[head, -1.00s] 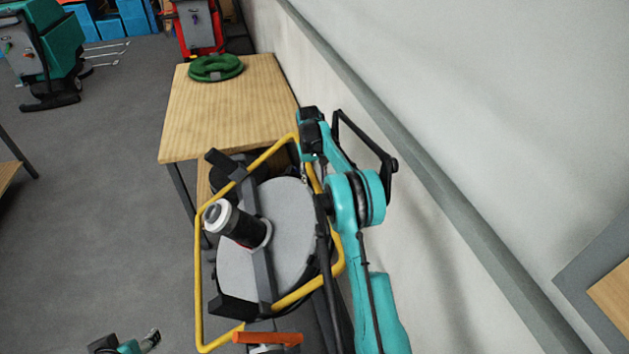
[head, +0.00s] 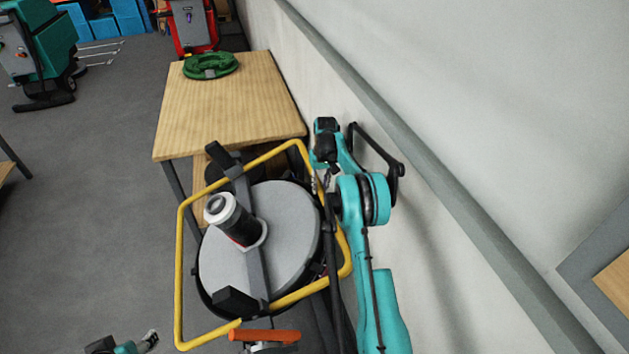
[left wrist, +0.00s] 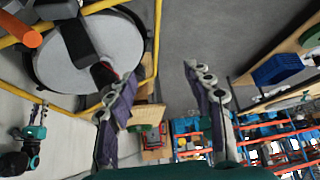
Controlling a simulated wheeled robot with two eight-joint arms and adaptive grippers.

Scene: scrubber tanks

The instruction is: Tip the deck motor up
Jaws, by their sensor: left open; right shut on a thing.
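The deck motor is a black and white cylinder (head: 230,216) standing out from a round grey deck (head: 285,255), with a dark bar across it and a yellow tube frame (head: 179,270) around it. In the left wrist view the deck (left wrist: 118,42) and frame (left wrist: 157,35) fill the upper left. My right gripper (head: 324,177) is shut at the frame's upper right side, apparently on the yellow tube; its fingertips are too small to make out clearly. My left gripper (head: 150,340) is low at the left, apart from the deck. The left wrist view shows its fingers (left wrist: 160,85) open and empty.
A wooden table (head: 230,110) with a green ring-shaped thing (head: 210,65) on it stands behind the deck. A wall (head: 470,130) runs close along the right. An orange handle (head: 264,336) lies below the deck. A teal machine (head: 38,50) stands far left; the left floor is open.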

